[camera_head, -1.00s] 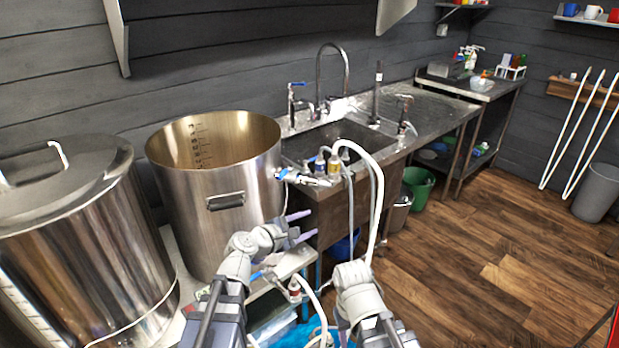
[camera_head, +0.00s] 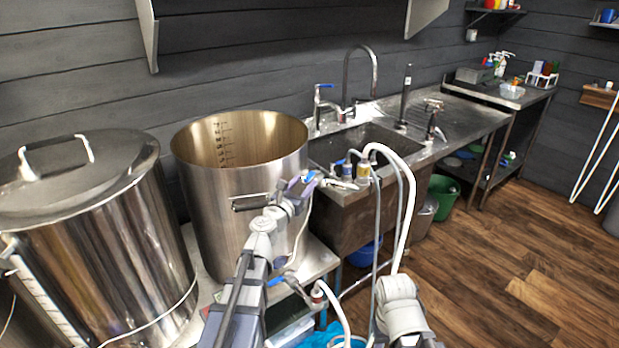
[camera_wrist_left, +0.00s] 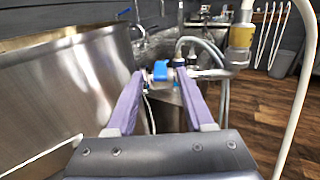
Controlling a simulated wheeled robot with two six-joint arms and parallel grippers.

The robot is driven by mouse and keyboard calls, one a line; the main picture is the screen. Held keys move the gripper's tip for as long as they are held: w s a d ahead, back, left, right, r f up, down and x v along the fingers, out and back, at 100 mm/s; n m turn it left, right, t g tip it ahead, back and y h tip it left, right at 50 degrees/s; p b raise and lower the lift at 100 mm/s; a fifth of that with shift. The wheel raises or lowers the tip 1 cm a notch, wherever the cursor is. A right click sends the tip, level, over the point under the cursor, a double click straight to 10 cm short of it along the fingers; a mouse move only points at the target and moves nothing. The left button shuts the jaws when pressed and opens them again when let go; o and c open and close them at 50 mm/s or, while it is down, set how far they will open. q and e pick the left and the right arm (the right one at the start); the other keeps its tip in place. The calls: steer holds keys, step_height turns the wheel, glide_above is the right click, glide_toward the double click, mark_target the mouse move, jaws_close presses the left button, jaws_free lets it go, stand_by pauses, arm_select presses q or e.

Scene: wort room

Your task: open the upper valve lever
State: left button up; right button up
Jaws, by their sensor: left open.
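The upper valve lever (camera_head: 309,177) is blue and sits on a valve at the right side of the open steel pot (camera_head: 238,190). In the left wrist view the blue lever (camera_wrist_left: 160,71) shows between the two fingertips, near their far ends. My left gripper (camera_head: 296,184) is open beside the valve, its purple fingers (camera_wrist_left: 161,76) on either side of the lever. I cannot tell whether either finger touches it. In the head view the fingers partly cover the valve. My right arm shows at the bottom, but its fingers do not show.
A lidded steel kettle (camera_head: 95,240) stands at the left. White hoses (camera_head: 405,215) hang just right of the valve, by a yellow fitting (camera_wrist_left: 241,36). A lower blue handle (camera_head: 276,281) is below. The sink (camera_head: 365,140) is behind; open floor lies at the right.

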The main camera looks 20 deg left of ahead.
mark_target(313, 174)
arm_select(q)
steer(key=w, duration=0.4)
steer(key=shift+w+d, duration=0.1)
steer(key=shift+d, duration=0.2)
steer(key=shift+c, duration=0.4)
jaws_close()
stand_by(0.7)
